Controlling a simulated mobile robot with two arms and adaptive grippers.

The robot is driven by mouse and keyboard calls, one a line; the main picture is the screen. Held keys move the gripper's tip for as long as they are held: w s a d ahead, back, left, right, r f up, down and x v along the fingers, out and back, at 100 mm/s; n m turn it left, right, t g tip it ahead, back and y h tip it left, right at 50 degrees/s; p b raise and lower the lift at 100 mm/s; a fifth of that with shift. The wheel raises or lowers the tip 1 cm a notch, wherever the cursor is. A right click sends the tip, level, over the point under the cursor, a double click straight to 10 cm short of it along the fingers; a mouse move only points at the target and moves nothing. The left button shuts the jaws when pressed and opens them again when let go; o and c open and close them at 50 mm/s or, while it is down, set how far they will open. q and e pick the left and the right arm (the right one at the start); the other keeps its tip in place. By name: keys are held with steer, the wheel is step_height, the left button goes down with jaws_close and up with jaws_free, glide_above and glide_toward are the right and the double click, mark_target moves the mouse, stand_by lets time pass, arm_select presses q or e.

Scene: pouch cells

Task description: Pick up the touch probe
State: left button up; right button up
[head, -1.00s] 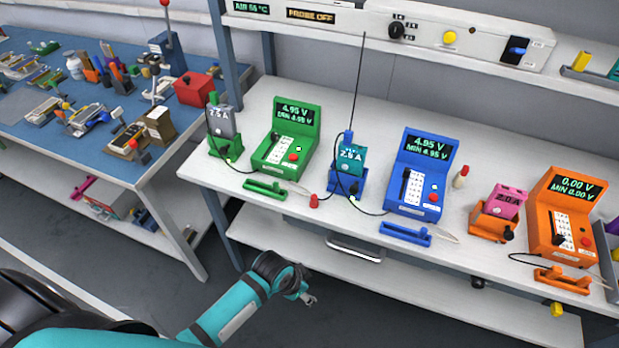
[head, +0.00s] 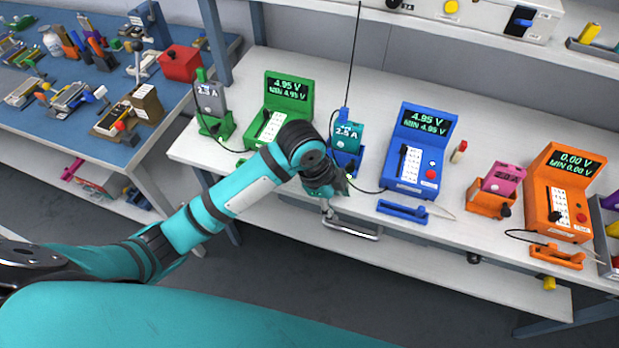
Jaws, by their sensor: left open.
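My left gripper (head: 328,208) is open with nothing visible between its fingers. It hangs at the white bench's front edge, over the drawer handle (head: 350,230). No part is clearly marked as the touch probe. A blue cradle (head: 403,211) with a thin pale tip beside it lies right of the gripper, before the blue meter (head: 424,150). An orange cradle (head: 557,256) with a black cable lies before the orange meter (head: 558,195). A small cream-and-red cylinder (head: 459,152) stands right of the blue meter. My right gripper is out of view.
My left arm hides the bench before the green meter (head: 287,100). A pink cell (head: 503,179) sits in an orange holder. A blue bench (head: 110,160) stands left.

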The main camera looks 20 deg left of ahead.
arm_select(q)
steer(key=w+a+r+m+g+y, duration=0.1)
steer(key=w+a+r+m+y, duration=0.15)
steer(key=a+r+m, duration=0.35)
steer(key=w+a+r+m+g+y, duration=0.1)
steer(key=w+a+r+m, duration=0.2)
steer(key=r, duration=0.5)
steer(key=f, duration=0.4)
steer(key=w+d+f+p, duration=0.1)
steer(key=f, duration=0.2)
steer(key=f+p, duration=0.1)
steer(key=f, duration=0.3)
steer(key=shift+w+d+f, duration=0.15)
steer(key=shift+d+f, duration=0.2)
steer(key=f, duration=0.3)
steer(key=f+p, duration=0.1)
steer(key=shift+a+f, duration=0.3)
steer(key=shift+a, duration=0.1)
steer(key=shift+f, duration=0.45)
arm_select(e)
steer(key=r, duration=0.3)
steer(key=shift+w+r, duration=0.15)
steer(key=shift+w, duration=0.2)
arm_select(q)
jaws_close()
